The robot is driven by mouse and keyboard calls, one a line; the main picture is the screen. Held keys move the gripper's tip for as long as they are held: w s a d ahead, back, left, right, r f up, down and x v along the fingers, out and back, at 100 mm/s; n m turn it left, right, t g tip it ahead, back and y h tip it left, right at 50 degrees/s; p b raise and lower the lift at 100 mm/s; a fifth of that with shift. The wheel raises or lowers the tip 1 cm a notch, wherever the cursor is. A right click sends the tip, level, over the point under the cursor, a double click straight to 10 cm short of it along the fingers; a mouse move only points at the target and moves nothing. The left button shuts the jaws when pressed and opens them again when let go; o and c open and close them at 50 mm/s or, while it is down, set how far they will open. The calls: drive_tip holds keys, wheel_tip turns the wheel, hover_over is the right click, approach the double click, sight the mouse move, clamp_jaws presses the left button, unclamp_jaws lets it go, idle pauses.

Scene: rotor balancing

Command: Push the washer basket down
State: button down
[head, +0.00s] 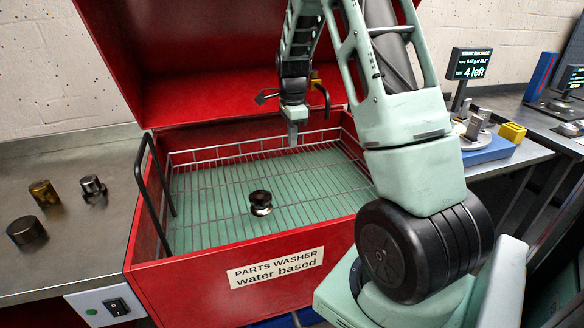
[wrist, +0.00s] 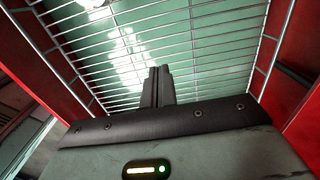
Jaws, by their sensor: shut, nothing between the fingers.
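The washer basket (head: 190,213) is a wire grid tray inside the red parts washer (head: 200,288), with greenish liquid or floor showing through and around its wires. A small dark and silver part (head: 261,202) stands on the basket near its middle. My gripper (head: 293,140) points down over the back part of the basket, its fingers together and empty. In the wrist view the shut fingers (wrist: 157,85) show against the basket's wires (wrist: 210,50). I cannot tell whether the fingertips touch the wires. A black bar handle (head: 153,195) rises at the basket's left side.
The red lid (head: 200,60) stands open behind. Several metal parts (head: 43,193) sit on the left bench, with a switch box (head: 110,303) at its front. A balance display (head: 469,64) and a yellow block (head: 512,132) are at right.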

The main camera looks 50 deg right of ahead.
sight(292, 184)
wheel_tip(292, 184, down, 14)
drive_tip(key=shift+r+p, duration=0.1)
drive_tip(key=shift+p, duration=0.55)
drive_tip(key=shift+a, duration=0.1)
wheel_tip(292, 184, down, 17)
drive_tip(key=b, duration=0.9)
drive_tip(key=shift+f, duration=0.2)
drive_tip(key=shift+s+f, duration=0.1)
drive_tip(key=shift+f, duration=0.1)
drive_tip(key=shift+f, duration=0.1)
wheel_tip(292, 184, up, 14)
drive_tip(key=p, duration=0.3)
drive_tip(key=shift+r, duration=0.45)
